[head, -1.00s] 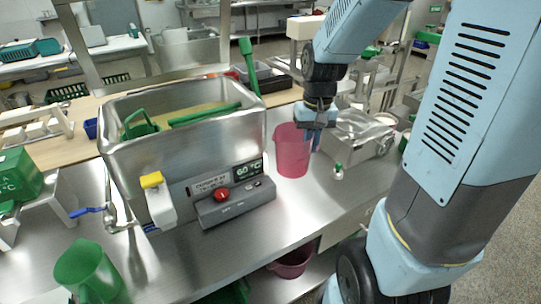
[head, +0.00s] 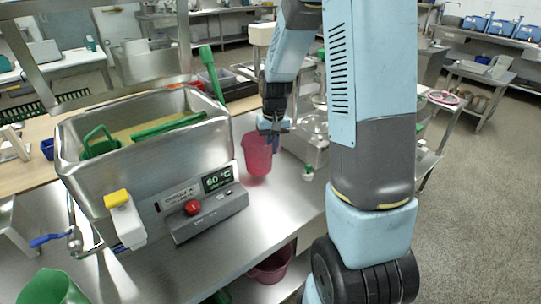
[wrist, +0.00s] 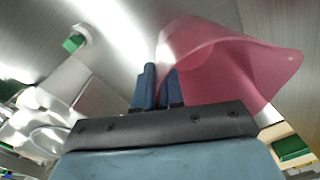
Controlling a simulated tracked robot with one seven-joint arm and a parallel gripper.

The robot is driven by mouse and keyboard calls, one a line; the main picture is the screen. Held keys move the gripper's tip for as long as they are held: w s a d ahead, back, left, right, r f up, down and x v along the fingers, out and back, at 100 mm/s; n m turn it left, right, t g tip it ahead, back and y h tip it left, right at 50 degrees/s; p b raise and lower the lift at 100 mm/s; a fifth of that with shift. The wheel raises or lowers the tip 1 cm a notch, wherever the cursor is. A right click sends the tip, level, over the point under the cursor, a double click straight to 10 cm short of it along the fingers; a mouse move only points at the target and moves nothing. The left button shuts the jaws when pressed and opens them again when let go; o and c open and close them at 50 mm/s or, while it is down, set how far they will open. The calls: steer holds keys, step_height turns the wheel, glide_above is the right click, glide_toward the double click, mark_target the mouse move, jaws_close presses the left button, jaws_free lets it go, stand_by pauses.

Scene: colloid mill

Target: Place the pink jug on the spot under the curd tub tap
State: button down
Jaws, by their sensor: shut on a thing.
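The pink jug (head: 257,155) stands upright at the right of the steel curd tub (head: 150,145), at or just above the steel counter; I cannot tell if it touches. My gripper (head: 272,130) is shut on the jug's near right side. In the wrist view, the blue fingers (wrist: 158,86) are together at the edge of the jug (wrist: 230,62). The tub's metal tap (head: 76,241) with a blue lever is at the tub's lower left front. The spot under the tap is not clearly visible.
A grey control box (head: 210,212) with a red knob and a yellow-topped white part (head: 125,220) front the tub. A green jug (head: 52,289) is at bottom left. A small green-capped bottle (head: 308,173) stands right of the jug. Bare counter (head: 235,245) lies in front.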

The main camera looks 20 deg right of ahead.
steer(key=shift+w+d+f, duration=0.1)
steer(key=shift+w+f, duration=0.45)
steer(key=shift+f, duration=0.3)
step_height(320, 180, down, 3)
steer(key=shift+r, duration=0.15)
steer(key=c, duration=1.2)
jaws_free()
steer(key=shift+c, duration=0.2)
